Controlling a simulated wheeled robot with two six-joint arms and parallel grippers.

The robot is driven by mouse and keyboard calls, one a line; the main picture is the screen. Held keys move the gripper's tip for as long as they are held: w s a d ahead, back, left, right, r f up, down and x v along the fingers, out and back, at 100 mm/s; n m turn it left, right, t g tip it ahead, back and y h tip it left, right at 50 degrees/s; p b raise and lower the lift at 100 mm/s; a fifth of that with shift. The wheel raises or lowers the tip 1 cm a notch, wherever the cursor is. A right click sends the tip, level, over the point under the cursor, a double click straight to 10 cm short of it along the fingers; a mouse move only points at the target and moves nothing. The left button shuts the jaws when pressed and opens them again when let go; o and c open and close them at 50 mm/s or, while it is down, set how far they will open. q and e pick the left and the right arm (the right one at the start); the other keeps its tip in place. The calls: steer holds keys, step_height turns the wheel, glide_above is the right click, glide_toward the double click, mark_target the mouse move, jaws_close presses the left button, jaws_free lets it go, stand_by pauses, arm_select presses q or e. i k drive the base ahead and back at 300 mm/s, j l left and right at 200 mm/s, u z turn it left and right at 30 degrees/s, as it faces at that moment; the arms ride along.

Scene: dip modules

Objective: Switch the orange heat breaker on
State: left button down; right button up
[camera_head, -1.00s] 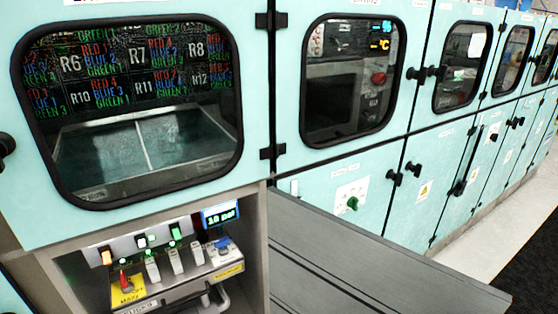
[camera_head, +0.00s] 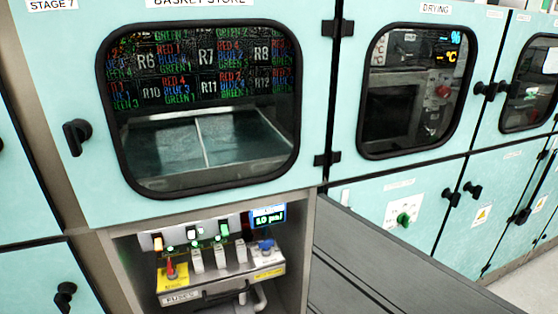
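The control recess (camera_head: 305,250) sits below the basket store door, at the lower middle. Inside it, an orange lit indicator (camera_head: 157,241) glows at the left end of a row of lights. Below the lights is a fuse panel (camera_head: 204,295) with several pale levers (camera_head: 220,255) and one red lever (camera_head: 170,268) on a yellow plate at the left. Which lever is the orange heat breaker, and its on or off position, I cannot tell at this size. Neither of my grippers shows in this view.
A small display (camera_head: 268,215) and a blue knob (camera_head: 266,245) are at the recess's right. A grey ledge (camera_head: 385,270) runs out to the right of it. Closed cabinet doors with black handles (camera_head: 77,136) stand around it.

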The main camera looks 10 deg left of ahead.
mark_target(158, 242)
steer(key=u, duration=1.2)
